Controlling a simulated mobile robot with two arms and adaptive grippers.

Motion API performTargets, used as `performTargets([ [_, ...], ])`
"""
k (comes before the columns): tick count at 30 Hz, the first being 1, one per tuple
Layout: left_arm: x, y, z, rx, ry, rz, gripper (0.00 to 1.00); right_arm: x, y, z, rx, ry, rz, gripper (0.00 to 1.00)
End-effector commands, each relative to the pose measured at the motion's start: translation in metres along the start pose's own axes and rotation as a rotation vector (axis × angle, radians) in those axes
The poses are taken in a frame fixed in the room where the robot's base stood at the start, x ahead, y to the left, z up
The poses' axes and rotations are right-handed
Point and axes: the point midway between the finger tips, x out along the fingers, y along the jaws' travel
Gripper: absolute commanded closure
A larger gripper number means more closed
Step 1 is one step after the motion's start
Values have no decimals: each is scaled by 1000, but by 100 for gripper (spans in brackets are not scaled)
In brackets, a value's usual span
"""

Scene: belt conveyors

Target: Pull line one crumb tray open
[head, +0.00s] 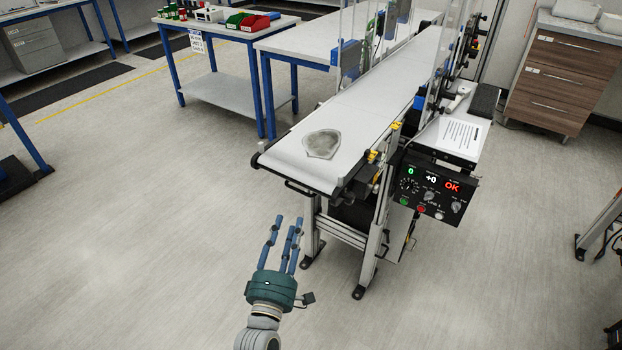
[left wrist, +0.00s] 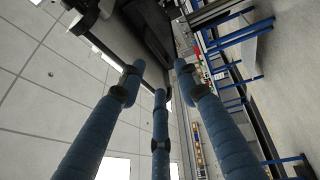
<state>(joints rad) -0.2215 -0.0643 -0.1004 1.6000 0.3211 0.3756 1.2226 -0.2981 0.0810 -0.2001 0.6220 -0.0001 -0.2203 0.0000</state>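The line one conveyor (head: 385,100) has a white belt that ends toward me. A dark handle-like bar (head: 300,187) sticks out under its near end. A dark box-like part (head: 352,213) shows in shadow below the belt; I cannot tell whether either belongs to the crumb tray. My left gripper (head: 287,222), with three blue fingers, is below and in front of the conveyor end in the picture. Its fingers are apart and empty, also in the left wrist view (left wrist: 157,80), where dark machine parts (left wrist: 150,28) lie beyond the fingertips. My right gripper is not in view.
A grey translucent piece (head: 322,143) lies on the belt. A blue-legged table (head: 225,88) stands behind left. The floor (head: 150,230) left of the conveyor is clear.

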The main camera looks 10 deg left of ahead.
Motion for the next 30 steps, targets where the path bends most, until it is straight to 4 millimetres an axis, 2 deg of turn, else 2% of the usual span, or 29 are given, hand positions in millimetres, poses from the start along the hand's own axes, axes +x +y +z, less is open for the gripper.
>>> performTargets([
  [5, 18, 7, -1, -14, 4, 12, 67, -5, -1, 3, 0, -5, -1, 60],
  [11, 57, 8, 0, -13, 3, 12, 67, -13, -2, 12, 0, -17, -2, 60],
  [18, 95, 6, 0, -11, 2, 9, 67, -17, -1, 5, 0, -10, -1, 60],
  [24, 107, 4, 0, -11, 2, 7, 67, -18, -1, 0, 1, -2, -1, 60],
  [30, 108, 4, 0, -10, 2, 8, 67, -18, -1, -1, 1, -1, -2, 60],
])
